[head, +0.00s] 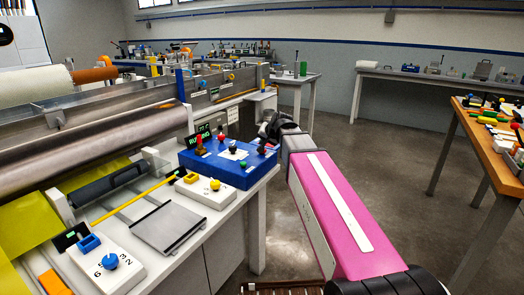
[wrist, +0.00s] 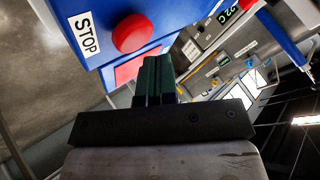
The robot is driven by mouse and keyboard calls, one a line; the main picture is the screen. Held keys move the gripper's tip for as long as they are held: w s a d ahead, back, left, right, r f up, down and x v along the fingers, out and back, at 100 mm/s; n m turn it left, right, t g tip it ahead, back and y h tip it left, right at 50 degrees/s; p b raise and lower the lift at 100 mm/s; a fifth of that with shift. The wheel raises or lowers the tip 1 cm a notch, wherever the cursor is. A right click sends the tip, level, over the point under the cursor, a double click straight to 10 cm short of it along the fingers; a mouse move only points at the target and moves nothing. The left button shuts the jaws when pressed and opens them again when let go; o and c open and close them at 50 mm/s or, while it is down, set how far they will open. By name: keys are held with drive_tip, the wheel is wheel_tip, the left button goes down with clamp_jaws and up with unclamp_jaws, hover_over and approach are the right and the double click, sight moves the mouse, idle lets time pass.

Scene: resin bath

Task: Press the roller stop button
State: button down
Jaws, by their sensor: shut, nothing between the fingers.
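The round red stop button (wrist: 132,33) sits on a blue housing (wrist: 98,12) in the wrist view, beside a white label reading STOP (wrist: 83,33). A flat red patch (wrist: 132,68) lies on the blue below it. My gripper (wrist: 155,60) has dark green fingers shut together and empty, tips just below and right of the button in that picture. I cannot tell whether they touch the housing; they do not cover the button. In the head view my gripper (head: 272,128) is at the far right of the blue control box (head: 232,175); I cannot make out the stop button there.
A metal roller (head: 110,138) and yellow sheet (head: 25,225) lie left. Small panels with a yellow knob (head: 214,184) and blue knob (head: 110,261) stand on the white bench. An orange-topped table (head: 475,120) is at right. Floor between is open.

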drive_tip(key=shift+f, duration=0.9)
idle(1.0)
drive_tip(key=shift+r, duration=0.9)
drive_tip(key=shift+r, duration=0.1)
drive_tip(key=shift+r, duration=2.45)
